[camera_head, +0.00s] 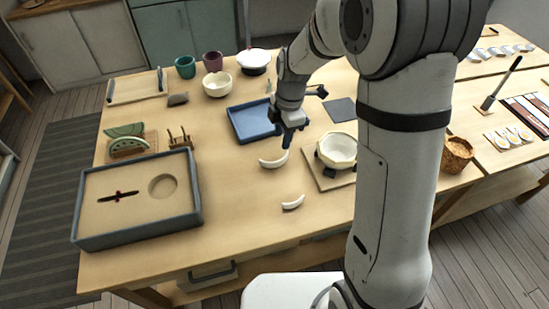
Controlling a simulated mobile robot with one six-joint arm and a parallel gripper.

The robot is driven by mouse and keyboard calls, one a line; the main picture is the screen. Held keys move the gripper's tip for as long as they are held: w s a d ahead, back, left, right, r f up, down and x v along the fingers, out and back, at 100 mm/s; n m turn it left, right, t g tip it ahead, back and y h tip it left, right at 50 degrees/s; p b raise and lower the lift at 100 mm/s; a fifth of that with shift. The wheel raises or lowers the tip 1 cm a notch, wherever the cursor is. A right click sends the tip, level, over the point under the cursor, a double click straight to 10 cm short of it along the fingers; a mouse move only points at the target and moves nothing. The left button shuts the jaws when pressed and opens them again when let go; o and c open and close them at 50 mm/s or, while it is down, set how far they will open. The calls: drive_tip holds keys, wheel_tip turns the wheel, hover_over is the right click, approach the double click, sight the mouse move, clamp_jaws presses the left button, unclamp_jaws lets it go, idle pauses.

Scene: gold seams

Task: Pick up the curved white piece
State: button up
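One curved white piece (273,161) lies on the wooden table near the middle. A second, smaller curved white piece (293,203) lies closer to the front edge. My gripper (287,141) points down just above and behind the right end of the first piece. Whether it touches that piece, I cannot tell. The fingers are small and seen nearly edge-on, so their opening is unclear. A white faceted bowl (337,148) sits in a dark holder on a wooden board (321,179), right of my gripper.
A blue tray (241,133) lies behind left of my gripper. A large grey-rimmed sand tray (92,198) fills the left front. Cups, a cream bowl (217,88) and a white-lidded pot (253,62) stand at the back. The table between the sand tray and white pieces is clear.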

sight(277, 161)
drive_tip(key=shift+n, duration=0.6)
drive_tip(key=f, duration=0.2)
drive_tip(key=a+f, duration=0.1)
drive_tip(key=f, duration=0.2)
drive_tip(key=f+p, duration=0.1)
drive_tip(key=f, duration=0.2)
drive_tip(key=shift+s+a+f, duration=0.1)
drive_tip(key=shift+s+a, duration=0.05)
drive_tip(key=shift+s, duration=0.25)
drive_tip(key=shift+f, duration=0.5)
clamp_jaws()
